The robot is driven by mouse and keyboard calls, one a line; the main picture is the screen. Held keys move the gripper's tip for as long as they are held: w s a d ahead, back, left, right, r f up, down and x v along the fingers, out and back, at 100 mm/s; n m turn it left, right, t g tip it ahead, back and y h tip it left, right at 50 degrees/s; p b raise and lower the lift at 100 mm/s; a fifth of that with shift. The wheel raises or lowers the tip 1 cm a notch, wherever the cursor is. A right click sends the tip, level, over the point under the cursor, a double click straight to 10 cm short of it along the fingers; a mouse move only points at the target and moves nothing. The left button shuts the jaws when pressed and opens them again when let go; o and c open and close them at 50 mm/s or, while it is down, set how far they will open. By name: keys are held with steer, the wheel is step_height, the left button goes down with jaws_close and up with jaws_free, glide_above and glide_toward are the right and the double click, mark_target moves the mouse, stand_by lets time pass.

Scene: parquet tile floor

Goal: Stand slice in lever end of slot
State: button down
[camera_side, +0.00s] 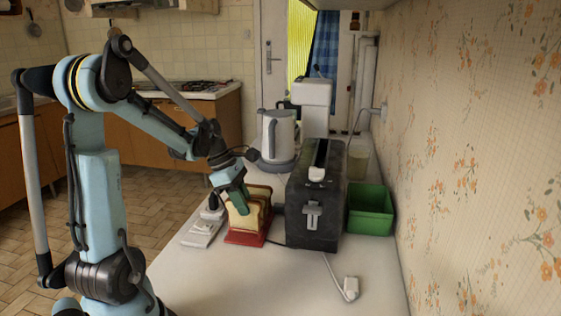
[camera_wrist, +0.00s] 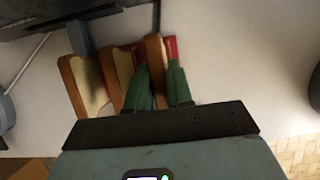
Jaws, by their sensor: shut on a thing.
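The black toaster (camera_side: 312,225) stands on the counter with its long slot (camera_side: 321,153) on top and its grey lever (camera_side: 312,212) on the end facing the camera. Slices of bread (camera_side: 262,198) stand in a red rack (camera_side: 246,239) left of the toaster. My gripper (camera_side: 238,208) is down at the rack, shut on a slice. In the wrist view, its green fingers (camera_wrist: 160,88) straddle the held slice (camera_wrist: 154,50), beside another slice (camera_wrist: 88,82). The held slice is partly hidden by the fingers. The toaster's dark body (camera_wrist: 50,15) shows at top left.
A green bin (camera_side: 370,212) stands right of the toaster, close to the wall. A kettle (camera_side: 277,138) and a white appliance (camera_side: 314,105) stand behind. A plug with cord (camera_side: 350,290) lies in front. A pale object (camera_side: 203,230) lies left of the rack.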

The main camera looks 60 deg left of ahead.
steer(key=shift+r, duration=2.05)
steer(key=w+d+r+m+g+y, duration=0.2)
steer(key=d+m+g, duration=0.5)
steer(key=d+m, duration=1.25)
steer(key=w+a+r+m+t+y, duration=0.1)
steer(key=w+a+r+m+y, duration=0.25)
steer(key=r+m, duration=0.55)
steer(key=w+a+r+m+t+y, duration=0.15)
steer(key=a+r+m, duration=0.25)
steer(key=m, duration=0.9)
steer(key=w+a+r+m+t, duration=0.2)
steer(key=w+a+m, duration=0.2)
steer(key=w+m, duration=0.2)
steer(key=w+a+r+m+t, duration=0.1)
steer(key=w+a+m+t, duration=0.1)
steer(key=w+a+m, duration=0.2)
steer(key=shift+w+a+r+m+h, duration=0.35)
steer(key=shift+w+m, duration=0.9)
steer(key=shift+w, duration=0.85)
steer(key=shift+d+r+t, duration=0.1)
steer(key=shift+d+t, duration=0.05)
steer(key=shift+t, duration=0.1)
